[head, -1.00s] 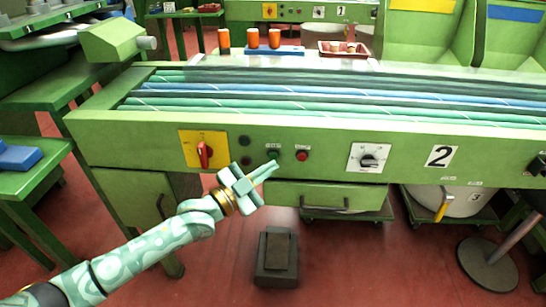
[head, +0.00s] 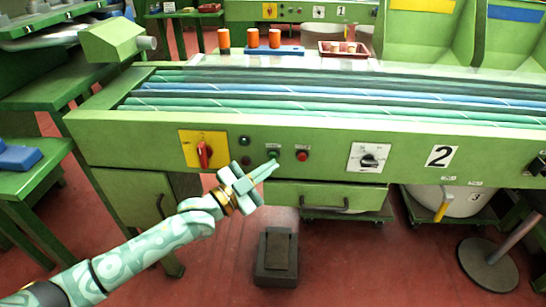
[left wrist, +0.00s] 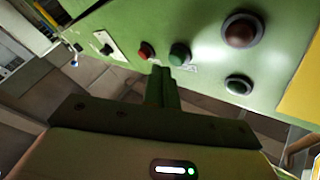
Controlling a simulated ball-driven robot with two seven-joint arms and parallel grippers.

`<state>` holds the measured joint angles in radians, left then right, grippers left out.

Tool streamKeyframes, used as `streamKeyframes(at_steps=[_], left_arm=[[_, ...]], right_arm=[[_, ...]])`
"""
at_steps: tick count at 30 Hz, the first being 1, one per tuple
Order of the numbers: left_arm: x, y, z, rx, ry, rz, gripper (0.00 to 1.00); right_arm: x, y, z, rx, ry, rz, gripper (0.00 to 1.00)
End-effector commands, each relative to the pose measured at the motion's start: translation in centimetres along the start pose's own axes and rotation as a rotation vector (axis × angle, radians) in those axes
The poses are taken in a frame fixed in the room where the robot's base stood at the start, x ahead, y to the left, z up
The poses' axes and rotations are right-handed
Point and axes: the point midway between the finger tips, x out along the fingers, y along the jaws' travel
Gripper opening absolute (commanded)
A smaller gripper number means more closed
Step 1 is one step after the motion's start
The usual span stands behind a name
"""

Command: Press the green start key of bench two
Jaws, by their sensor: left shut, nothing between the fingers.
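Bench two (head: 330,133) has a green front panel with a black "2" plate (head: 441,156). The green start key (head: 273,153) is on this panel, left of a red key (head: 302,156). In the left wrist view the green key (left wrist: 179,55) is right of the red key (left wrist: 146,50). My left gripper (head: 273,166) is shut and empty, its fingertips right at the green key and partly hiding it in the head view. In the wrist view the fingertips (left wrist: 161,70) end close beside the key. I cannot tell whether they touch it. My right gripper is not in view.
A red rotary switch on a yellow plate (head: 203,149) and two dark round lamps are left of the keys. A black knob on a white plate (head: 368,158) is to their right. A drawer (head: 327,197) sits below, and a dark pedal (head: 277,257) stands on the floor.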

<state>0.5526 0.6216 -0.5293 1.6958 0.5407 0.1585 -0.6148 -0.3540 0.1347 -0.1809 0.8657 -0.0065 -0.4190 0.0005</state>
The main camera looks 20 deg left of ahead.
Motion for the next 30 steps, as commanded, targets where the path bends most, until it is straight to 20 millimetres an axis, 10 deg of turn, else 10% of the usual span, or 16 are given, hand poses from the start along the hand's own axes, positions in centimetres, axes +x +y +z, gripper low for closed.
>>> streamKeyframes(at_steps=[30], left_arm=[[0.78,-0.57,0.59,0.001,0.0,0.001,0.0]], right_arm=[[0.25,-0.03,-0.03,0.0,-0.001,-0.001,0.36]])
